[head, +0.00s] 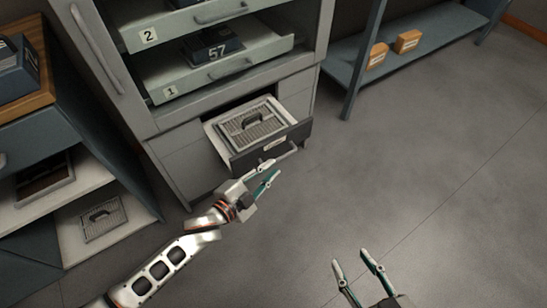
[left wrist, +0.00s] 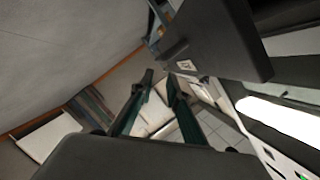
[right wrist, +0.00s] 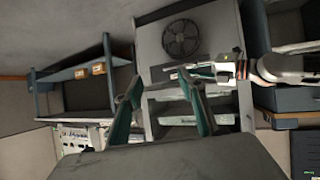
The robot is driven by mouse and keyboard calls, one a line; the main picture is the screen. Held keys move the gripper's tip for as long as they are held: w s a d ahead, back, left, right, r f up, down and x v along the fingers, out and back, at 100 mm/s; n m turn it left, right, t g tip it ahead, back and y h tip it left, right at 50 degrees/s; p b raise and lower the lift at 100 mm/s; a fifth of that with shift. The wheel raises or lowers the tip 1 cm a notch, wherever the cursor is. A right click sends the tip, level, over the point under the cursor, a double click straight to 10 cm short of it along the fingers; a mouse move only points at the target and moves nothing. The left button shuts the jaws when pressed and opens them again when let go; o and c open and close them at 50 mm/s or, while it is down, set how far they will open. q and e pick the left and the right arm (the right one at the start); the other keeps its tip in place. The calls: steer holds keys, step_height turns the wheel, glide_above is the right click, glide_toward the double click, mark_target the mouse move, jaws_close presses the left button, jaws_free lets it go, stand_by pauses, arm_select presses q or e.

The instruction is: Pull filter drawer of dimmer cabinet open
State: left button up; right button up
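The filter drawer (head: 272,143) is low in the grey dimmer cabinet (head: 180,160) and stands pulled out. In the left wrist view the dark drawer front (left wrist: 225,40) is above the fingertips. My right gripper (head: 354,257) is open and empty over the floor.
Shelves marked 2 and 1 (head: 215,68) are above the drawer, with a unit marked 57 (head: 212,47). A blue-grey rack (head: 345,75) with two orange boxes (head: 407,41) stands right. A workbench (head: 75,135) is left. The floor (head: 430,180) at right is clear.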

mark_target(281, 157)
arm_select(q)
steer(key=shift+m+y, duration=0.3)
steer(key=shift+m, duration=0.4)
steer(key=w+d+f, duration=0.1)
steer(key=w+f+b, duration=0.1)
steer(key=w, duration=0.1)
steer(key=w+d+f+b, duration=0.1)
steer(key=w, duration=0.1)
steer(key=shift+w+d, duration=0.25)
steer(key=shift+d, duration=0.1)
steer(key=shift+w+d+r, duration=0.15)
steer(key=shift+w+d, duration=0.1)
steer(key=shift+w, duration=0.15)
arm_select(e)
steer(key=shift+w+a+r+m+y, duration=0.2)
steer(key=shift+w+a+r, duration=0.1)
steer(key=shift+a, duration=0.2)
steer(key=shift+w+a+r+m+y, duration=0.1)
steer(key=shift+w+a+r+y, duration=0.15)
steer(key=shift+a, duration=0.25)
steer(key=shift+s, duration=0.1)
arm_select(q)
jaws_close()
